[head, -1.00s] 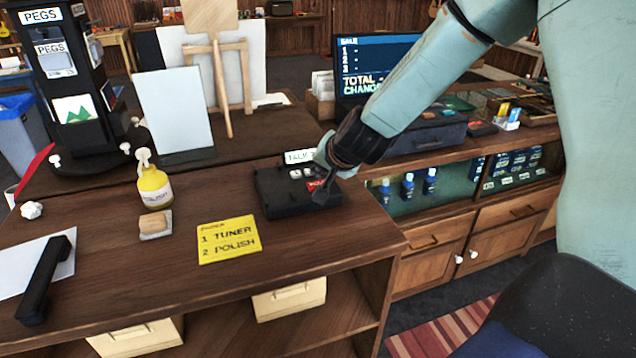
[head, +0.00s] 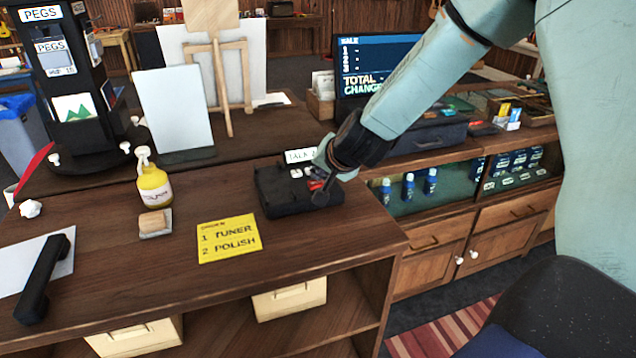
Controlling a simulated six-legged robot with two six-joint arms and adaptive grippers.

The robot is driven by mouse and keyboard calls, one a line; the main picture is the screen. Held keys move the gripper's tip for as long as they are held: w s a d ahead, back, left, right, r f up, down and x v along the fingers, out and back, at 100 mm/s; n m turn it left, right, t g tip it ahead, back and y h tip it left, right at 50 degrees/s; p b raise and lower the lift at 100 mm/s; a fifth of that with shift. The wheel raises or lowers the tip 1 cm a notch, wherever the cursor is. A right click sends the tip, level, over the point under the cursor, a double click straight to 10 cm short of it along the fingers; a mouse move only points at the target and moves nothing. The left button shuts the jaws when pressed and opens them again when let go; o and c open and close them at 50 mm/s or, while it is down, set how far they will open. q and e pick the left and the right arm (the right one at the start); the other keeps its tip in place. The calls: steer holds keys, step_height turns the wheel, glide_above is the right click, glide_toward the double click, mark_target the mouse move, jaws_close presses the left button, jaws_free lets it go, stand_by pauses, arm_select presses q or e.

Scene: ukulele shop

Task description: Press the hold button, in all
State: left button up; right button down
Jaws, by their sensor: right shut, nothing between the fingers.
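A black desk phone base (head: 283,195) sits on the brown counter, with pale buttons and a red button (head: 315,184) near its right side. A small white label strip stands at its back edge. My right gripper (head: 319,194) is shut and empty, its fingertips pointing down over the right part of the phone base, beside the red button. I cannot tell whether the tips touch it. The black handset (head: 43,280) lies apart on white paper at the counter's left. My left gripper is not in view.
A dark peg stand (head: 75,130) is at the back left. A register screen (head: 375,62) is behind my right arm.

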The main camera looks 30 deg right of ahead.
mark_target(320, 184)
steer(key=shift+f+b, duration=0.4)
steer(key=shift+f, duration=0.1)
stand_by(0.7)
steer(key=shift+r, duration=0.15)
steer(key=shift+r+p, duration=0.8)
steer(key=shift+p, duration=0.2)
steer(key=shift+r, duration=0.1)
steer(key=shift+r+p, duration=0.6)
steer(key=shift+p, duration=0.15)
step_height(320, 184, up, 4)
steer(key=p, duration=0.4)
steer(key=shift+f, duration=0.15)
steer(key=shift+f, duration=0.1)
